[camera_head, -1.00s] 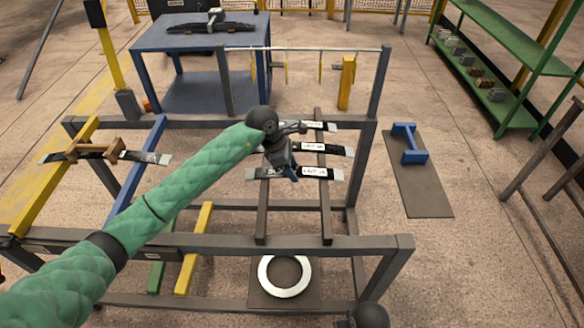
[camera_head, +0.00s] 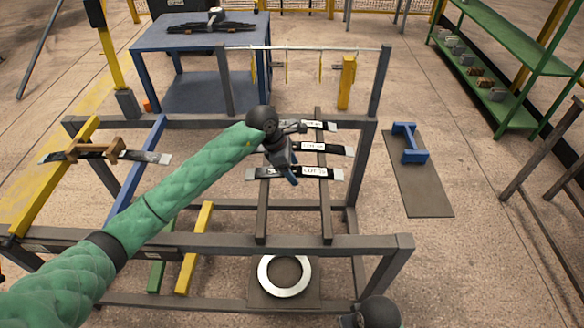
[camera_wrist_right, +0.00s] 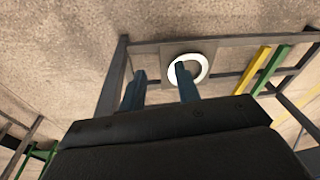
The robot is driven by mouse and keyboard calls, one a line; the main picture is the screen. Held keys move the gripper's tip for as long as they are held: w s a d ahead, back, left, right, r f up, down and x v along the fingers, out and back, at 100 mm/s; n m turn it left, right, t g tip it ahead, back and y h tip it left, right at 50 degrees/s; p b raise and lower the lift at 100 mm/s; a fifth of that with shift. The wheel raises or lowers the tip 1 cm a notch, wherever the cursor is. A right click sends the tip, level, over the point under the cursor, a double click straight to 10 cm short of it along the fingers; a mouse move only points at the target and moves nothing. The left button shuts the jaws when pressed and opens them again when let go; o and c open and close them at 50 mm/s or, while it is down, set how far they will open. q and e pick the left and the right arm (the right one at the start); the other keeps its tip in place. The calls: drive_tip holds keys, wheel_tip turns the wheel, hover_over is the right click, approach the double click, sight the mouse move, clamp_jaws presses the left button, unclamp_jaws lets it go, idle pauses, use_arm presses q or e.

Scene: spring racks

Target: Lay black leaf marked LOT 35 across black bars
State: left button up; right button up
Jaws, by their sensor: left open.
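Three black leaves with white labels and pale ends lie across the two black bars (camera_head: 325,215) of the rack: a near one (camera_head: 318,173), a middle one (camera_head: 325,148) and a far one (camera_head: 318,126). The labels are too small to read surely, so I cannot tell which is LOT 35. My left gripper (camera_head: 291,178) is open at the left part of the near leaf and hides some of it; I cannot tell whether they touch. My right gripper (camera_wrist_right: 161,84) is open and empty in the right wrist view, with its blue fingers apart.
Another black leaf (camera_head: 145,157) with a brown wooden piece (camera_head: 95,151) lies across yellow and blue bars at left. A white ring (camera_head: 285,289) lies below the rack's front rail (camera_head: 345,244). A blue stand (camera_head: 410,145) is at right. A blue table (camera_head: 185,38) stands behind.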

use_arm(q)
drive_tip(key=b+v, duration=0.1)
drive_tip(key=v, duration=0.2)
drive_tip(key=shift+a+r, duration=0.15)
drive_tip(key=b+v, duration=0.1)
drive_tip(key=v, duration=0.2)
drive_tip(key=shift+r, duration=0.2)
drive_tip(key=shift+a+r, duration=0.25)
drive_tip(key=shift+r, duration=0.25)
use_arm(e)
drive_tip(key=shift+s+a+r+t, duration=0.1)
drive_tip(key=shift+a+r, duration=0.1)
drive_tip(key=shift+r, duration=0.35)
drive_tip(key=shift+s+a+r+t, duration=0.1)
drive_tip(key=shift+s+a+r, duration=0.1)
drive_tip(key=shift+r, duration=0.3)
drive_tip(key=shift+s+a+r+t, duration=0.1)
drive_tip(key=shift+a+r, duration=0.1)
drive_tip(key=shift+r, duration=0.35)
